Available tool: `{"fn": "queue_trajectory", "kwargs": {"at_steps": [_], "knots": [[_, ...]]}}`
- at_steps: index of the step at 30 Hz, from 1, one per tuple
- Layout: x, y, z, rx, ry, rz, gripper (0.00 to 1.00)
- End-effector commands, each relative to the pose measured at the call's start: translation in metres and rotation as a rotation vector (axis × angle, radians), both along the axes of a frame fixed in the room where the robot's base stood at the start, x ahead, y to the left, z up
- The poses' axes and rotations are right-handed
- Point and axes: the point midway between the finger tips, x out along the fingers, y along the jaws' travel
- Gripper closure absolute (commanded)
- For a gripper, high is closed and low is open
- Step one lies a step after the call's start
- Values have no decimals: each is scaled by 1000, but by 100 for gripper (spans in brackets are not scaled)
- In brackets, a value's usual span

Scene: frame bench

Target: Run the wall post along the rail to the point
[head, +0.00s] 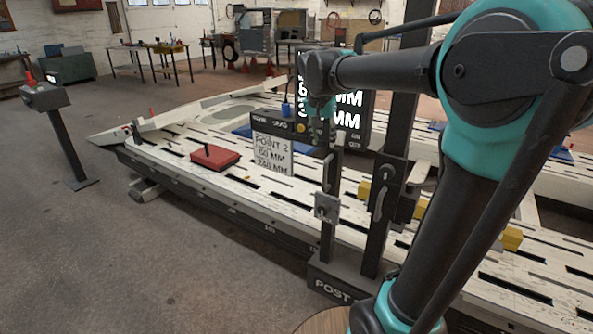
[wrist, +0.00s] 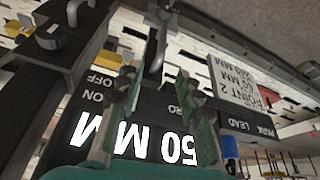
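The wall post (head: 328,225) stands upright at the bench's near edge, its dark base marked "POST" (head: 335,288). It carries a grey clamp block and a slim upright handle. The rail (head: 215,207), with small scale marks, runs along the bench's near side. A white card (head: 272,155) reading "POINT 2" and millimetre figures stands left of the post; it also shows in the wrist view (wrist: 238,85). My gripper (head: 322,138) is above the post's top. In the wrist view its fingers (wrist: 158,80) are apart, with a grey handle (wrist: 156,52) beyond their tips; contact is unclear.
A thicker dark column (head: 385,210) with a handle stands just right of the post. A dark readout box (head: 345,115) with large "MM" figures is behind my gripper. A red block (head: 215,156) lies on the slotted bench. A pedestal (head: 62,135) stands left; the floor between is clear.

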Motion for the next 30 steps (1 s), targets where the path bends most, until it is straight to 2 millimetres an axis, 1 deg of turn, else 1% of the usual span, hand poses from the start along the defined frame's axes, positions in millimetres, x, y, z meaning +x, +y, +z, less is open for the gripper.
{"fn": "queue_trajectory", "kwargs": {"at_steps": [2,5,8,24,30], "knots": [[2,0,-1,0,-1,-4,64],[6,-2,-11,0,-1,-4,64],[12,-4,-26,0,-1,-5,64],[48,-21,-124,1,-1,-3,64],[58,-25,-149,1,-1,-3,64]]}}
